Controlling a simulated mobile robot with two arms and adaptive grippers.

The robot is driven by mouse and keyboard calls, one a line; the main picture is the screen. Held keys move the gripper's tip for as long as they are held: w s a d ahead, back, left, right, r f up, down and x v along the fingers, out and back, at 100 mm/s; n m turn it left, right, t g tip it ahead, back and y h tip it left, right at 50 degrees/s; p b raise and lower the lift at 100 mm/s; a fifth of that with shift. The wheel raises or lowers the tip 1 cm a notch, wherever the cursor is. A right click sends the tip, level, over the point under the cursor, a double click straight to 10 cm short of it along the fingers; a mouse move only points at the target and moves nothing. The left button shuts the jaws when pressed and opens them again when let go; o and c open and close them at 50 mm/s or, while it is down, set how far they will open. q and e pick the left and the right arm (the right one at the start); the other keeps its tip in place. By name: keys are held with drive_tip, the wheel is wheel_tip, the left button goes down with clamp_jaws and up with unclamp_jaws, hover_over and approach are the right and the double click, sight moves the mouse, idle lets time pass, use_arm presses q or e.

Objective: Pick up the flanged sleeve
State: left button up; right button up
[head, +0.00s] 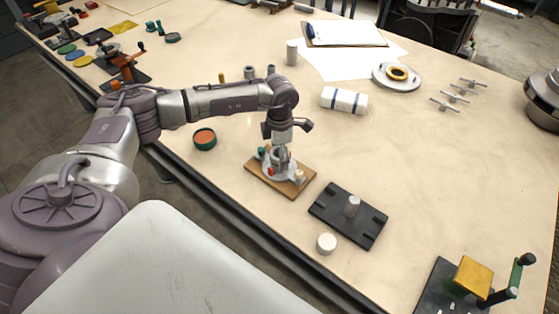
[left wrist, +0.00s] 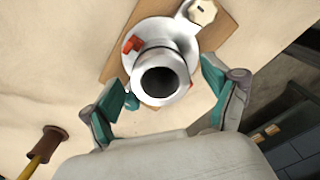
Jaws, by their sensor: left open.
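The flanged sleeve (left wrist: 160,77), a pale metal tube with a wide round flange, stands upright on a wooden board (head: 292,190). In the left wrist view I look into its dark open bore. Its flange (head: 275,173) also shows in the head view, with the tube partly hidden by my gripper. My left gripper (head: 279,153) is directly above and around the tube, pointing down. In the left wrist view its teal fingers (left wrist: 165,88) are spread on either side of the sleeve, open. Small red clips sit on the flange. My right gripper is not in view.
A black fixture plate (head: 335,222) with a grey peg and a white round piece (head: 326,243) lie to the right of the board. A dark cup with orange inside (head: 204,139) stands to its left. A striped white roll (head: 344,100) lies behind. The table's middle right is clear.

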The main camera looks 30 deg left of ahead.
use_arm(q)
drive_tip(key=shift+f, duration=0.3)
clamp_jaws()
drive_tip(key=shift+w+r, duration=0.1)
drive_tip(key=shift+w, duration=0.05)
idle(0.3)
drive_tip(key=shift+r+b, duration=0.35)
drive_tip(key=shift+r, duration=0.4)
drive_tip(key=w+d+r+b, duration=0.2)
drive_tip(key=d+r+b, duration=0.2)
drive_tip(key=d+r, duration=0.5)
drive_tip(key=shift+d+r, duration=0.3)
drive_tip(key=shift+d, duration=0.95)
